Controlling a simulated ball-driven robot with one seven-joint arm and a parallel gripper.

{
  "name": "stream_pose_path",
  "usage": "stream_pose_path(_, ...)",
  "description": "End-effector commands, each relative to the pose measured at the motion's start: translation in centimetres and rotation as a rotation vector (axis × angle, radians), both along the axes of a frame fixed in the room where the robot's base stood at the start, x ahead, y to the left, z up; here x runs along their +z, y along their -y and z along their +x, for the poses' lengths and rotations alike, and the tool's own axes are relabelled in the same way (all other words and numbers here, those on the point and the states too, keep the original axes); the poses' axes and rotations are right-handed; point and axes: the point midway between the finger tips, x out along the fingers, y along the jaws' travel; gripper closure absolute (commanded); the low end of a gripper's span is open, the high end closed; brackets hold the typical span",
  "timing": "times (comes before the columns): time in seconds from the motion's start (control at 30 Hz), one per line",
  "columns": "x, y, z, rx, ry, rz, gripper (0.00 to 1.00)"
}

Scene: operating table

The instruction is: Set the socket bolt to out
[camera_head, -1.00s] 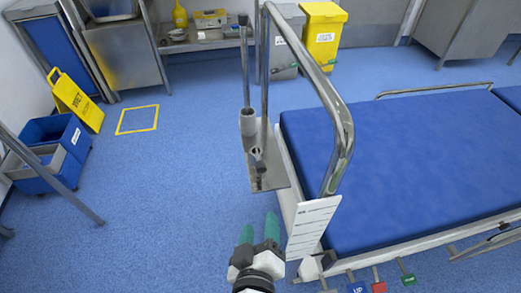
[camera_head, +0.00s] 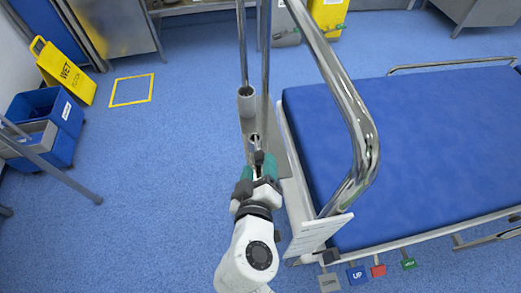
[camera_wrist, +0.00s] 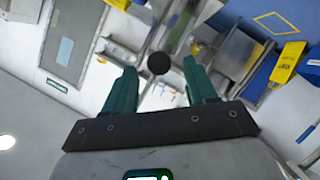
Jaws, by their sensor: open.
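The socket fitting (camera_head: 246,104) is a grey cup around an upright pole at the head end of the operating table. A small dark round knob, which looks like the bolt's end, shows in the head view (camera_head: 259,157) and in the wrist view (camera_wrist: 158,63). My gripper (camera_head: 260,170) has green fingers and is open, just at the near side of the knob. In the wrist view the knob appears between the fingertips of my gripper (camera_wrist: 159,75), with gaps on both sides. The bolt's shaft is mostly hidden.
The bent chrome rail (camera_head: 350,120) and the blue table mattress (camera_head: 420,150) stand close to the right of my gripper. A white card (camera_head: 318,236) hangs at the table corner. Foot pedals (camera_head: 357,275) are below right.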

Motion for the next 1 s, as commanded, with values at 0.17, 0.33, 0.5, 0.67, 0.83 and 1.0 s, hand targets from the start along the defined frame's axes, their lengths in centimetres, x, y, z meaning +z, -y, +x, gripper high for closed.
stream_pose_path(0.17,-1.0,-0.1,3.1,-0.001,0.001,0.001,0.43)
stream_pose_path(0.33,-1.6,-0.1,5.0,-0.001,0.001,0.000,0.43)
stream_pose_path(0.5,-1.8,-0.1,5.7,-0.001,-0.001,0.001,0.43)
stream_pose_path(0.67,-1.8,-0.1,5.8,-0.001,-0.001,0.001,0.43)
stream_pose_path(0.83,-1.8,-0.1,5.8,0.000,0.000,0.000,0.50)
stream_pose_path(1.0,-1.8,-0.1,5.8,0.000,0.000,0.000,0.66)
